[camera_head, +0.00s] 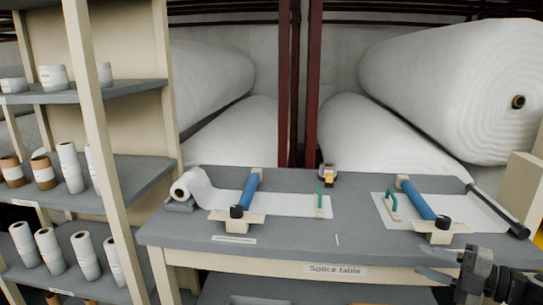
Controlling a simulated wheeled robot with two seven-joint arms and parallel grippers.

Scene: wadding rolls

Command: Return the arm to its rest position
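My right gripper (428,262) shows at the lower right, in front of the front edge of the grey splice table (290,245). Its dark fingers point left and stand apart, with nothing seen between them. Part of my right arm shows behind it at the bottom right corner. My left gripper and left arm are not in view.
A shelf (130,178) with small rolls stands left. Large wadding rolls (440,85) fill the back.

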